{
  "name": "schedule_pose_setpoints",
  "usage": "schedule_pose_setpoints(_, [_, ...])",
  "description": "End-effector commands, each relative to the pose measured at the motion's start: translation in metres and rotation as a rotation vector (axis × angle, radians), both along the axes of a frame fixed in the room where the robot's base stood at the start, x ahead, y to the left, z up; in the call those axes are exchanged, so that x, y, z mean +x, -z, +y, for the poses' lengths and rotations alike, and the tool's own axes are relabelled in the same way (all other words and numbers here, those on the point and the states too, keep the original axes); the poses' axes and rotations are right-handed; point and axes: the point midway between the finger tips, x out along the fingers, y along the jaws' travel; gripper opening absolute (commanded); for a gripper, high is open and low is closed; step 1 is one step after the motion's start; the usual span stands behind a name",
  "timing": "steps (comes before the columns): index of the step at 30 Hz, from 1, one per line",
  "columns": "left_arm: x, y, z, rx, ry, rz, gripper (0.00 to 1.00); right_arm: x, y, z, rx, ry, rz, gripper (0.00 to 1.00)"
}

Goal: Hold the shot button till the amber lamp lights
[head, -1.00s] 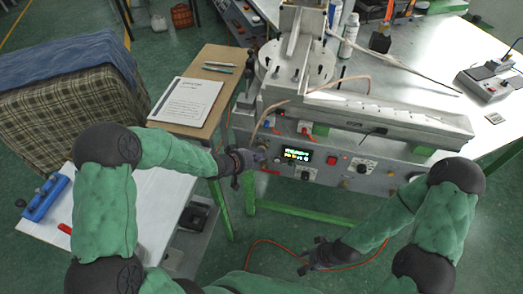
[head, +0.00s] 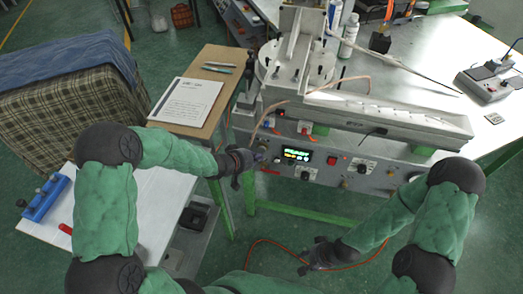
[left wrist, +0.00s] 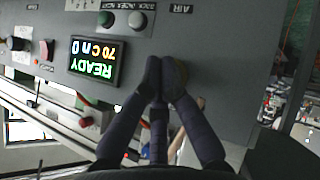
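My left gripper (left wrist: 160,75) has its fingertips together against the grey front panel of the wax injector (left wrist: 215,30). A white round fitting (left wrist: 137,20) and a dark one (left wrist: 106,19) sit by the display, neither lit amber. In the head view my left gripper (head: 257,157) is at the panel's left end. My right gripper (head: 306,256) hangs open and empty over the floor.
The injector's display (head: 297,155) and a red lamp or button (head: 332,160) face me. A printed sheet (head: 186,100) lies on the brown board at left. A red-orange cable (head: 262,242) runs across the floor below. A white side table (head: 170,205) stands at lower left.

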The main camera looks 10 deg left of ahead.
Motion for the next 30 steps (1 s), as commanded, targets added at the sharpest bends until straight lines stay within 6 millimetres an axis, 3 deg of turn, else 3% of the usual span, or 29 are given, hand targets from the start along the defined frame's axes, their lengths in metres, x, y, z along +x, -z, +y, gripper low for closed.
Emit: schedule_pose_setpoints(30, [0.0109,-0.0008,-0.0002,0.000,0.000,0.000,0.00,0.0000,-0.0068,0.0000,0.000,0.000,0.000,0.40])
